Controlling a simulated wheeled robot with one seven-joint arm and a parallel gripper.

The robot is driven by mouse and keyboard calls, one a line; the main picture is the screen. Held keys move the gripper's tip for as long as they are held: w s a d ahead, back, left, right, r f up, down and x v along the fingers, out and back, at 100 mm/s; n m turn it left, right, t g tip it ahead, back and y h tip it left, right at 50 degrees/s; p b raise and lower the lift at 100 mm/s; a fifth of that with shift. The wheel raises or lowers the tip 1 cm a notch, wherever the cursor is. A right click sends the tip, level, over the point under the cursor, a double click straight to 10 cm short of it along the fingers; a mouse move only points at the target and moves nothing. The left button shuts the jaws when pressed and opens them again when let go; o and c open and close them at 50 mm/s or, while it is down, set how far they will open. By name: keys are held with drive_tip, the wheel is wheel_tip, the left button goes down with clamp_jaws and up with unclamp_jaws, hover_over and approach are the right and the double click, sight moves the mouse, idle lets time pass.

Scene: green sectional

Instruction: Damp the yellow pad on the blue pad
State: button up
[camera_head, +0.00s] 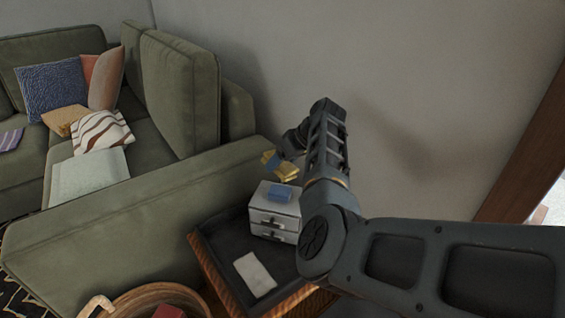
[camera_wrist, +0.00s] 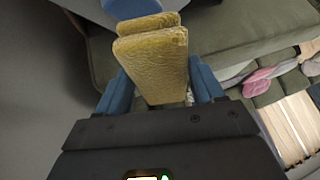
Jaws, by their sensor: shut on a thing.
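The yellow pad (camera_head: 288,173) is held by my gripper (camera_head: 272,161) above the small drawer unit. In the wrist view the yellow pad (camera_wrist: 155,62) stands out between the two blue fingers of my gripper (camera_wrist: 160,85), which is shut on it. The blue pad (camera_head: 279,193) lies on top of the white drawer unit (camera_head: 263,196), below the yellow pad and looking apart from it. A blue shape at the top edge of the wrist view is cut off, and I cannot tell what it is.
The drawer unit stands in a dark tray-topped side table (camera_head: 228,262) beside the green sofa (camera_head: 120,235). A pale cloth or card (camera_head: 255,274) lies on the table. A wicker basket (camera_head: 150,300) is in front. The wall (camera_head: 420,100) is close behind my arm.

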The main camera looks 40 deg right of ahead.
drive_tip(key=shift+f+b, duration=2.3)
drive_tip(key=shift+f, duration=0.4)
drive_tip(key=shift+f+b, duration=0.35)
drive_tip(key=shift+f, duration=0.4)
drive_tip(key=shift+r, duration=0.15)
drive_tip(key=shift+r+p, duration=3.25)
drive_tip(key=shift+r, duration=0.15)
